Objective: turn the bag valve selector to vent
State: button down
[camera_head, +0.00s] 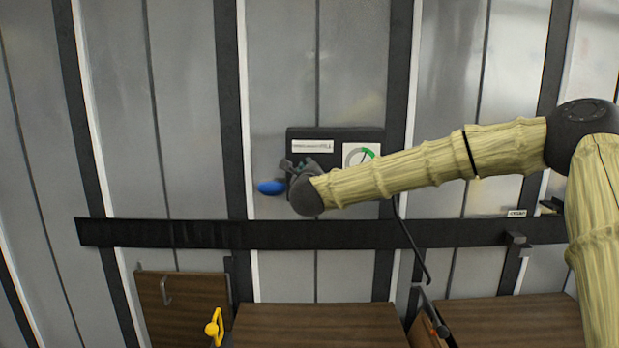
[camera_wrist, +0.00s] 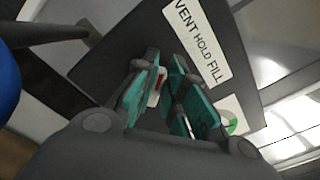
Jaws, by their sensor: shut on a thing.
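The dark valve panel (camera_head: 330,133) is mounted on the metal wall in the head view. Its label (camera_wrist: 197,40) reads VENT HOLD FILL in the wrist view. My gripper (camera_head: 300,165) is in front of the panel's left part, below the label. In the wrist view my gripper (camera_wrist: 167,88) has its teal fingers closed around the selector (camera_wrist: 156,87), of which a pale piece with a red mark shows. The fingers hide the rest of it, so I cannot tell which word it points to.
A round gauge (camera_head: 360,154) with a green zone is on the panel's right. A blue rounded object (camera_head: 271,187) is just left of my gripper. A black rail (camera_head: 180,233) crosses the wall below. Brown boxes (camera_head: 318,325) and a yellow hook-like part (camera_head: 214,328) are lower down.

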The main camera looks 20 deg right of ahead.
jog(key=shift+a+f+n+b, duration=0.1)
jog(key=shift+n+b, duration=0.15)
jog(key=shift+n, duration=0.35)
jog(key=shift+a+f+n+b, duration=0.1)
jog(key=shift+n+b, duration=0.15)
jog(key=shift+n, duration=0.35)
jog(key=c, duration=1.5)
grip_release()
jog(key=v, duration=1.1)
jog(key=shift+s+a, duration=0.1)
jog(key=shift+s, duration=0.3)
